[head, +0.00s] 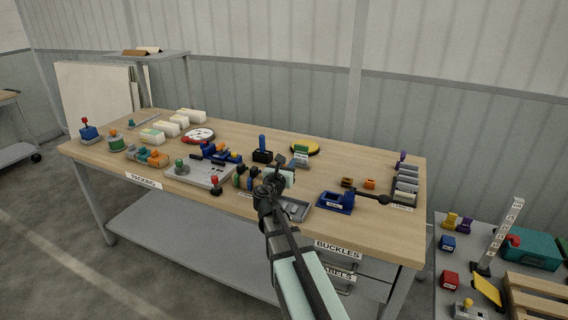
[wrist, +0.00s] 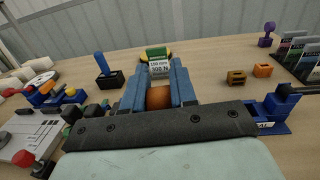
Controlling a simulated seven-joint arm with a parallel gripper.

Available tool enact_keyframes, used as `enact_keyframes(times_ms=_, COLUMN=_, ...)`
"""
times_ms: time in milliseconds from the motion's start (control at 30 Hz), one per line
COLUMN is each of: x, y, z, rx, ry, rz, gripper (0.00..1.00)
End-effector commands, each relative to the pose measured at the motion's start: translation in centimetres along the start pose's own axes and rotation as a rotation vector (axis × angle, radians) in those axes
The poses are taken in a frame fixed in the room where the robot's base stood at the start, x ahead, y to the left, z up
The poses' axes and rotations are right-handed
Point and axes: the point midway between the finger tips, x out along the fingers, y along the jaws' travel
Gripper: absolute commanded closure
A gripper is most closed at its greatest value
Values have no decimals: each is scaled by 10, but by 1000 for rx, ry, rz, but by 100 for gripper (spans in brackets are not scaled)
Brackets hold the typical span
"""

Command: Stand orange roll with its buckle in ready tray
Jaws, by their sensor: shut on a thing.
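My gripper (wrist: 159,90) is shut on the orange roll (wrist: 159,97), which shows between the two blue fingers in the wrist view. In the head view my gripper (head: 284,177) is over the front middle of the table, and the roll is hidden there. A grey tray (head: 296,211) lies just below and right of my gripper; I cannot read a label on it. An orange buckle (head: 369,184) lies on the table to the right, beside a brown-yellow one (head: 347,182). Both buckles also show right of the fingers in the wrist view, the orange one (wrist: 262,70) farther right.
A blue fixture (head: 336,202) with a black handle stands right of the tray. A black block with a blue post (head: 262,150) and a yellow-rimmed disc (head: 305,148) stand behind. A grey panel (head: 200,174) with a green knob lies left. A dark rack (head: 405,185) stands right.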

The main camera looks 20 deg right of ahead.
Motion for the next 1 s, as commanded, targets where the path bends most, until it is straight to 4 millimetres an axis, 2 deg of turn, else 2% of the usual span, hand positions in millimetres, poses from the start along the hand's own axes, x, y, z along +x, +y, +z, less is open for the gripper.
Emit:
enact_keyframes(times_ms=300, x=-1, y=-18, z=0, rx=8, ry=-2, rz=-88, gripper=100)
enact_keyframes(times_ms=667, x=-1, y=-18, z=0, rx=17, ry=-2, rz=-89, gripper=100)
enact_keyframes(times_ms=1000, x=-1, y=-18, z=-18, rx=15, ry=0, rz=-89, gripper=100)
